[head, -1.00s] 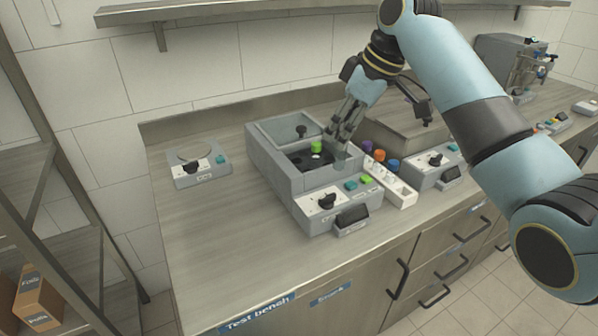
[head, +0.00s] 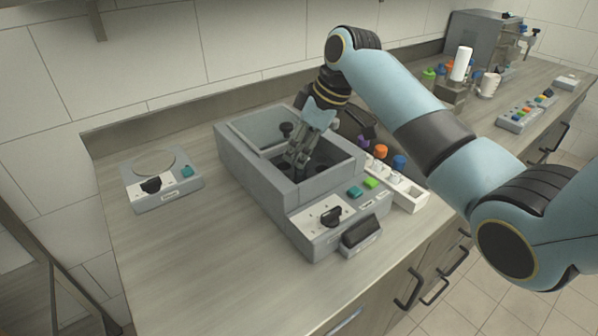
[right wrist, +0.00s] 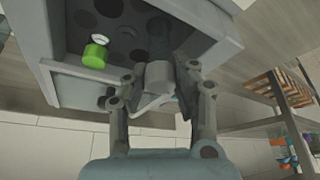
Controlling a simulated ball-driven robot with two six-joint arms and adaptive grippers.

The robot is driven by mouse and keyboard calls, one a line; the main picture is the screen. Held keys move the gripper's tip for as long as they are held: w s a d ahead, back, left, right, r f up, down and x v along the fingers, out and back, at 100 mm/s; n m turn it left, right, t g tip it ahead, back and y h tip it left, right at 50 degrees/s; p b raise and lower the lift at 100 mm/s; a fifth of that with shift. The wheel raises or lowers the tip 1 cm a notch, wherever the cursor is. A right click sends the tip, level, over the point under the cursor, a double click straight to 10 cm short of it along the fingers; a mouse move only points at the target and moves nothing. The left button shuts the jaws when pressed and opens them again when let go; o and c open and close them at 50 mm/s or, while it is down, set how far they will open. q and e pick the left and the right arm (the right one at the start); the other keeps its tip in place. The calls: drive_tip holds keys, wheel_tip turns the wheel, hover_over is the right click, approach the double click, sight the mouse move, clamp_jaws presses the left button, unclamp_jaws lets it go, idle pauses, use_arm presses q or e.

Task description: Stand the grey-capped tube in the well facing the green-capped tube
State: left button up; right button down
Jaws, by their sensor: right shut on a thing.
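My right gripper (head: 297,160) reaches down into the open chamber of the grey centrifuge (head: 253,178). In the right wrist view the right gripper (right wrist: 160,92) is shut on the grey-capped tube (right wrist: 159,75), whose grey cap shows between the fingers. The green-capped tube (right wrist: 95,56) stands in a well of the dark rotor (right wrist: 125,38), to the left of the held tube. Several empty wells show as dark round holes. The tip of the held tube is hidden. The arm covers the green cap in the head view. My left gripper is out of view.
The chamber walls stand close around my right gripper, with a black knob (head: 286,129) beside it. A white rack (head: 405,192) with purple, orange and blue caps stands to the right. A small grey device (head: 160,182) sits at left. The bench between is clear.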

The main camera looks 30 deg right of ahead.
sight(295, 176)
wheel_tip(295, 176, down, 5)
drive_tip(key=shift+r, duration=0.15)
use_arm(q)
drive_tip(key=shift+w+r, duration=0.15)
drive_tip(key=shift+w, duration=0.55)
use_arm(e)
drive_tip(key=c, duration=1.4)
unclamp_jaws()
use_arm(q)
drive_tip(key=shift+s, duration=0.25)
use_arm(e)
drive_tip(key=shift+o, duration=0.2)
drive_tip(key=shift+r, duration=0.2)
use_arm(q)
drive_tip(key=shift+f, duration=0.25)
use_arm(e)
drive_tip(key=v, duration=1.1)
drive_tip(key=shift+s+r, duration=0.15)
drive_tip(key=shift+r, duration=0.15)
